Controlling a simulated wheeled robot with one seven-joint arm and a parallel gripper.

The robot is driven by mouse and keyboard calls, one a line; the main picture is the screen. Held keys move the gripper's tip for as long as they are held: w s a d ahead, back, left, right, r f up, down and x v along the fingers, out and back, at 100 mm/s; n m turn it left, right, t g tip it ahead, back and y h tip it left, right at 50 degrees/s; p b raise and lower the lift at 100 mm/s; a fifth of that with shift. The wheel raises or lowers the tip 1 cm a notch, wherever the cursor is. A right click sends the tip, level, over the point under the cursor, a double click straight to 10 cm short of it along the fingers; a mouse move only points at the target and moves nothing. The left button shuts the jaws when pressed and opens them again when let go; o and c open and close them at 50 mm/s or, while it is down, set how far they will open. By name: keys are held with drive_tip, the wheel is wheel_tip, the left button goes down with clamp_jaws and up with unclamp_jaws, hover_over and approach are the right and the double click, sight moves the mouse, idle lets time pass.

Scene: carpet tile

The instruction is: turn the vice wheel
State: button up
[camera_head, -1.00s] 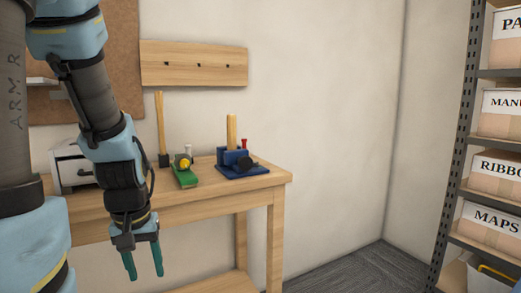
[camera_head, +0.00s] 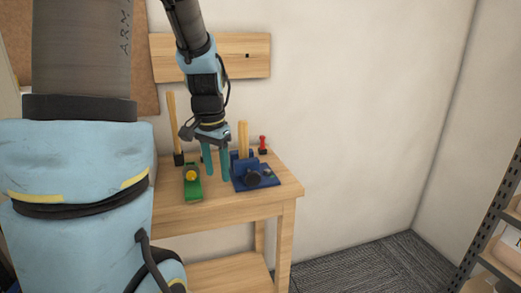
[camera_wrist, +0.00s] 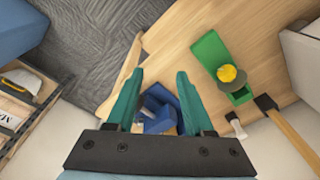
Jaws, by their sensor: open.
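The blue vice (camera_head: 246,173) stands on the right part of the wooden bench, with a light wooden piece (camera_head: 243,139) upright in it. My gripper (camera_head: 217,179) is open and points down, just left of the vice in the head view. In the wrist view the vice (camera_wrist: 158,116) shows between and beyond my open teal fingers (camera_wrist: 160,80). The black palm bar hides part of the vice there, and I cannot make out the wheel clearly. Nothing is between the fingertips.
A green tool with a yellow knob (camera_head: 191,176) sits left of my gripper. A hammer-like tool with a wooden handle (camera_head: 172,125) stands behind it. A small red-topped item (camera_head: 263,145) is behind the vice. The bench's right edge (camera_head: 290,190) is close to the vice.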

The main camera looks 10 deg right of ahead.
sight(255, 172)
drive_tip(key=w+d+r+m, duration=0.1)
drive_tip(key=d+m, duration=0.1)
drive_tip(key=d, duration=0.1)
drive_tip(key=w+d+r+m, duration=0.2)
drive_tip(key=d+m, duration=0.1)
drive_tip(key=w+d+r+m+g+p, duration=0.1)
drive_tip(key=w+d+r+m, duration=0.1)
drive_tip(key=d+m, duration=0.1)
drive_tip(key=shift+d+r, duration=0.1)
drive_tip(key=shift+d, duration=0.5)
wheel_tip(255, 172, down, 11)
drive_tip(key=shift+r+p, duration=0.15)
drive_tip(key=shift+p, duration=0.7)
clamp_jaws()
